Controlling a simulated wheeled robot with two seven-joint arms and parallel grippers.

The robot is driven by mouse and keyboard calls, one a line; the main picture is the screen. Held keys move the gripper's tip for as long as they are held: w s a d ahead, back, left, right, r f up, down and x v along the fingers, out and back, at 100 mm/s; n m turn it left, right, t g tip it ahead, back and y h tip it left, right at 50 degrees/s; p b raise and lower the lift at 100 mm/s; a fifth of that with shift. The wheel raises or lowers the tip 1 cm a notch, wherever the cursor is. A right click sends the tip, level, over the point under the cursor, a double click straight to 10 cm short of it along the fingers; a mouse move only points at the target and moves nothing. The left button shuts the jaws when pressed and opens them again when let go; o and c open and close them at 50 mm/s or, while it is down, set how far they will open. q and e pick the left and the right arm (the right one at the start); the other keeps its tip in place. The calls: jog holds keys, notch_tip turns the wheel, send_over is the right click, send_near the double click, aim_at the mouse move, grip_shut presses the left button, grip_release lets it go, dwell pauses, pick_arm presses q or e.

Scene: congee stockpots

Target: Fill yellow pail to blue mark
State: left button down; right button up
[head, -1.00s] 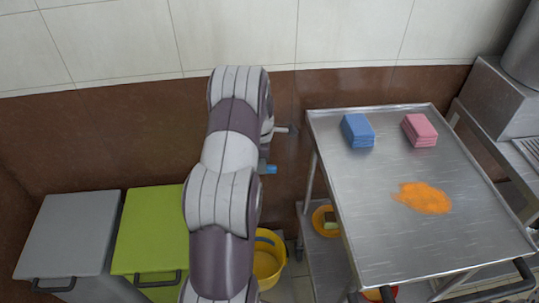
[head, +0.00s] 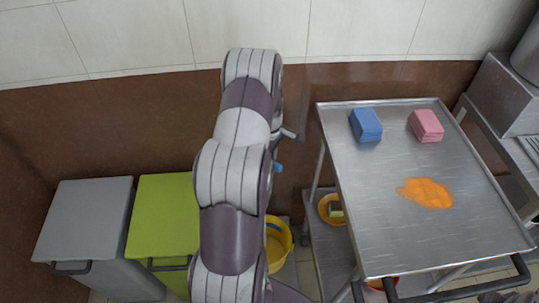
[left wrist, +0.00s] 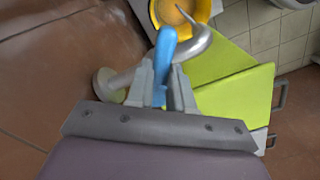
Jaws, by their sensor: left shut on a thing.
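The yellow pail (head: 277,246) stands on the floor beside my left arm, partly hidden by it in the head view. The pail also shows at the top of the left wrist view (left wrist: 201,28). A metal tap (left wrist: 196,46) with a blue lever (left wrist: 163,50) crosses in front of it there. My left gripper (left wrist: 161,80) is shut on the blue lever. In the head view my arm hides the gripper, and a blue end (head: 279,168) shows beside it. I cannot make out the blue mark or water level. My right gripper is not in view.
A green bin (head: 165,215) and a grey bin (head: 85,220) stand at left. A steel cart (head: 380,210) at right bears blue cloths (head: 366,125), pink cloths (head: 426,126) and an orange spill (head: 427,193). An orange bowl (head: 326,217) sits on its lower shelf.

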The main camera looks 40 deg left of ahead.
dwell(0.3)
pick_arm(q)
jog(key=c, duration=1)
grip_release()
notch_tip(320, 180, up, 13)
jog(key=shift+f+p, duration=0.15)
jog(key=shift+p, duration=0.25)
